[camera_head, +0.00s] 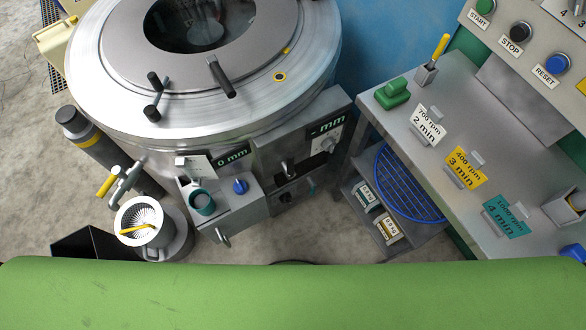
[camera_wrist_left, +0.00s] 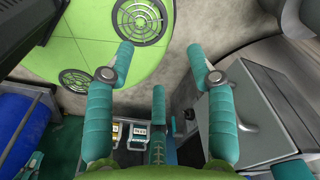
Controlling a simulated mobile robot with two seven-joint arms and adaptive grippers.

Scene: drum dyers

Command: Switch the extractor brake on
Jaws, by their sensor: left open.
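The extractor (camera_head: 130,100) is a big round steel drum with a grey lid and dark window, at the upper left of the head view. Black-tipped handles stand on its lid. A lever with a yellow grip (camera_head: 106,187) sits at its lower left, beside a dark cylinder. Another yellow-gripped lever (camera_head: 440,47) stands on the steel bench; neither carries a readable brake label. My left gripper (camera_wrist_left: 160,63) shows only in the wrist view: its teal fingers are apart with nothing between them. My right gripper is in neither view.
A control panel (camera_head: 520,60) with START, STOP and RESET buttons is at the upper right. The bench (camera_head: 400,95) holds a green block and rpm cards. A grey box with a blue knob (camera_head: 240,187) fronts the drum. A white ribbed cup (camera_head: 139,221) stands at lower left.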

